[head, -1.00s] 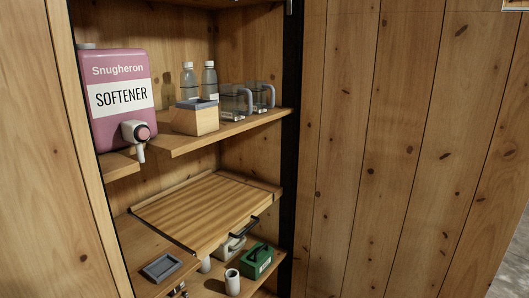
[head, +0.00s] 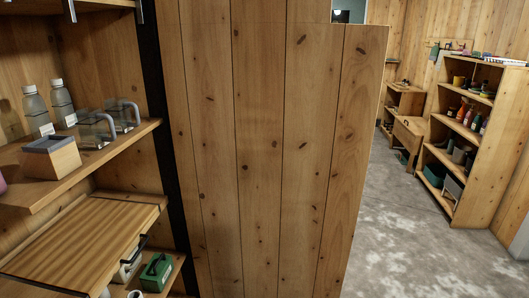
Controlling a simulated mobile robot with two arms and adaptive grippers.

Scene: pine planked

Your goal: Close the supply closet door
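The supply closet door (head: 275,150) is a tall panel of knotty pine planks in the middle of the head view. It stands open, swung out to the right of the closet, and its free edge is near the picture's centre right. The closet's shelves (head: 95,170) show open at the left. They hold two clear bottles, clear handled jugs (head: 122,115), a small wooden box (head: 50,158) and a green item (head: 156,271). A dark strip runs along the hinge side between closet and door. Neither of my grippers is in view.
A grey concrete floor (head: 395,245) lies clear to the right of the door. Beyond it stand a wooden shelf unit (head: 499,150) with bottles and bins, and a lower wooden cabinet (head: 405,135) by the back wall.

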